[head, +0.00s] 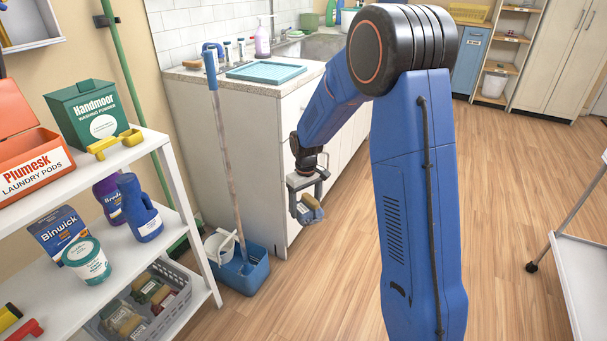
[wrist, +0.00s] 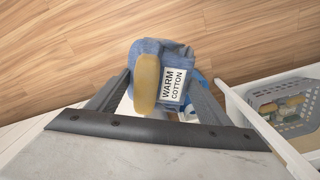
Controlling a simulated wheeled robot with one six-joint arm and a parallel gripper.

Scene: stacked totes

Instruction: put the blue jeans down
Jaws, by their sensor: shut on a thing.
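The blue jeans (head: 309,212) are a small folded blue bundle with a tan band. In the wrist view the jeans (wrist: 146,48) show a white label reading "WARM COTTON". My gripper (head: 305,197) is shut on them, pointing down, and holds them in the air above the wood floor, in front of the white counter. In the wrist view my gripper (wrist: 160,92) has one finger on each side of the bundle. The underside of the jeans is hidden.
A white shelf (head: 180,165) stands at left with detergent boxes and bottles. Its lowest level holds a grey basket (head: 187,300) with several folded bundles; the basket (wrist: 293,122) also shows in the wrist view. A blue mop bucket (head: 245,275) stands by the counter (head: 240,160). Open floor lies right.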

